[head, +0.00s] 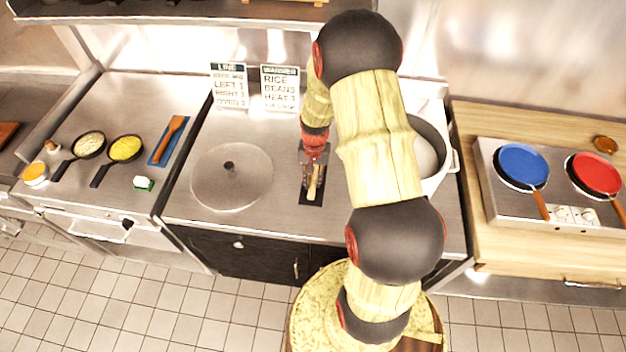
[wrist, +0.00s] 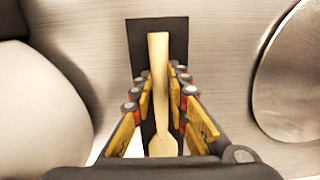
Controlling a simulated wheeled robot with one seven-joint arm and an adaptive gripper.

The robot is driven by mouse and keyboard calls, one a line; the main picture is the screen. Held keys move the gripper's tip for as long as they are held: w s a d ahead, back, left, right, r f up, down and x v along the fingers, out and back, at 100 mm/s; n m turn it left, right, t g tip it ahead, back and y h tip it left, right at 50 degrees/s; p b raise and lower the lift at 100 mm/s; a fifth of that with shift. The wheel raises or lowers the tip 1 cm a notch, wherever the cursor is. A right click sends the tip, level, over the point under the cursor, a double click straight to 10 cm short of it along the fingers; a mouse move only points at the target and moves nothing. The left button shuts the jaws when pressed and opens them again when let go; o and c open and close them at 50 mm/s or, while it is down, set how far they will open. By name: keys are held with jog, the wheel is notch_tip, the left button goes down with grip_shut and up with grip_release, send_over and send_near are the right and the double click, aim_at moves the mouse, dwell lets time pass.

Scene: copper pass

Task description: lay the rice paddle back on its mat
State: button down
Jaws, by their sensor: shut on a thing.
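The rice paddle (wrist: 158,55) is pale wood. In the wrist view its narrow end points away and its broad end is near the camera. My gripper (wrist: 162,77) is shut on it, with a finger on each side. The black mat (wrist: 174,28) lies on the steel counter beneath the paddle. In the head view the paddle (head: 313,182) hangs over the mat (head: 307,202) below my gripper (head: 314,165). I cannot tell whether the paddle touches the mat.
A round steel lid (head: 215,180) lies left of the mat. A large pot (head: 449,163) stands to the right, partly behind my arm. Two signs (head: 280,88) stand behind. A brown spatula (head: 168,138) lies on a blue mat (head: 180,147) at the left.

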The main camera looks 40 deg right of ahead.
jog(key=c, duration=1.7)
grip_release()
jog(key=shift+c, duration=0.2)
